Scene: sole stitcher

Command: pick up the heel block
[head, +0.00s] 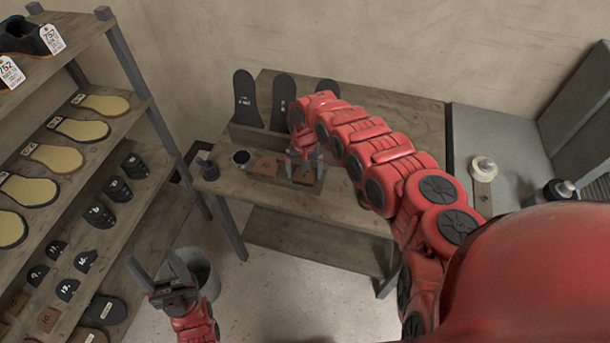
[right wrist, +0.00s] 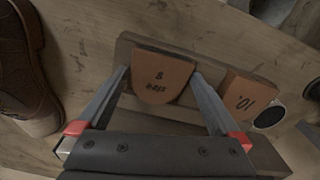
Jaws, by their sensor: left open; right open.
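A brown heel block (right wrist: 160,78) marked 8 lies on a narrow wooden holder (right wrist: 124,48) on the workbench. A second brown block (right wrist: 245,97) marked 10 is beside it. My right gripper (head: 304,163) is open over the bench, and in the right wrist view its two fingers stand on either side of the 8 block with no clear grip on it. In the head view the gripper partly covers that block. My left gripper (head: 153,260) is open and empty, low in front of the shelf rack, away from the bench.
A round dark cup (head: 241,157) stands on the bench left of the blocks. Dark upright soles (head: 246,100) stand at the back. A shelf rack (head: 152,115) with soles and heels is at left. A grey bin (head: 203,270) is on the floor by my left gripper. A brown shoe (right wrist: 25,70) is close by.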

